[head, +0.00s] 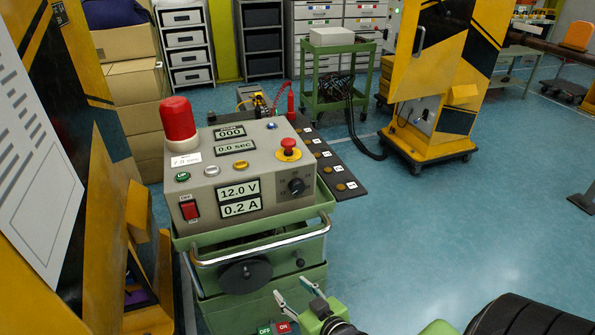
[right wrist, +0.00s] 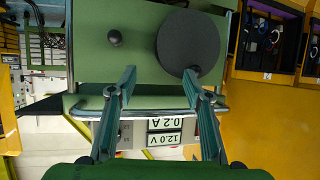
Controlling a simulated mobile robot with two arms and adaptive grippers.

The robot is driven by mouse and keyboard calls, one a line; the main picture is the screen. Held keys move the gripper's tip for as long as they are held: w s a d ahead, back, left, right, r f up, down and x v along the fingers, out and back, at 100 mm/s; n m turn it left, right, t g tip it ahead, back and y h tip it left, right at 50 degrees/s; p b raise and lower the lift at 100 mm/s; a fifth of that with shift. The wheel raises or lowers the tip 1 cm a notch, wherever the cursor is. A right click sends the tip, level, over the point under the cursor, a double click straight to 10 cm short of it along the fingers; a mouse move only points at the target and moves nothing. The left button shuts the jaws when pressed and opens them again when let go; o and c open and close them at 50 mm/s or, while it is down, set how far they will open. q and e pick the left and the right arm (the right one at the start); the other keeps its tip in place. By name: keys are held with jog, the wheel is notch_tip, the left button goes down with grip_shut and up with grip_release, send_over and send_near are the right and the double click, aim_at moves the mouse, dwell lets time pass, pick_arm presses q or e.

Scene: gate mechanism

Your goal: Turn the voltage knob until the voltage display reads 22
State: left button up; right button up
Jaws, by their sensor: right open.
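The grey control box (head: 210,210) sits on a green cart. Its voltage display (head: 238,190) reads 12.0 V, above a current display (head: 240,208) reading 0.2 A. The voltage display also shows upside down in the right wrist view (right wrist: 166,140). A black knob (head: 296,186) with markings around it is right of the displays; I take it as the voltage knob. My right gripper (head: 295,291) is open and empty, low in front of the cart, apart from the knob. In the right wrist view my right gripper (right wrist: 156,78) has its fingers spread. My left gripper is not in view.
A chrome handle bar (head: 270,247) runs across the cart's front, with a black disc (head: 245,273) below it. A red emergency button (head: 288,144) and red beacon (head: 178,120) stand on the box. Yellow panels (head: 95,200) crowd the left.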

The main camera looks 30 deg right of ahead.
aim_at(298, 190)
jog(key=w+d+r+m+t+h+p, duration=0.15)
jog(key=d+r, duration=0.25)
jog(key=r, duration=0.5)
jog(key=d+r+m+t+h+p, duration=0.1)
jog(key=d+r+t+h+p, duration=0.2)
jog(key=r, duration=0.6)
jog(key=x, duration=0.4)
jog(key=p+x, duration=0.1)
jog(key=x, duration=0.4)
jog(key=d+f+x, duration=0.1)
jog(key=x, duration=0.3)
jog(key=shift+w+d, duration=0.1)
jog(key=shift+w, duration=0.05)
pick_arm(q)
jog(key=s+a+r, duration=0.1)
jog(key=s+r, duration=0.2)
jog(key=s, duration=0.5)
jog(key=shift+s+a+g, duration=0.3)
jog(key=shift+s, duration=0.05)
pick_arm(e)
jog(key=shift+r, duration=0.1)
jog(key=c, duration=1.1)
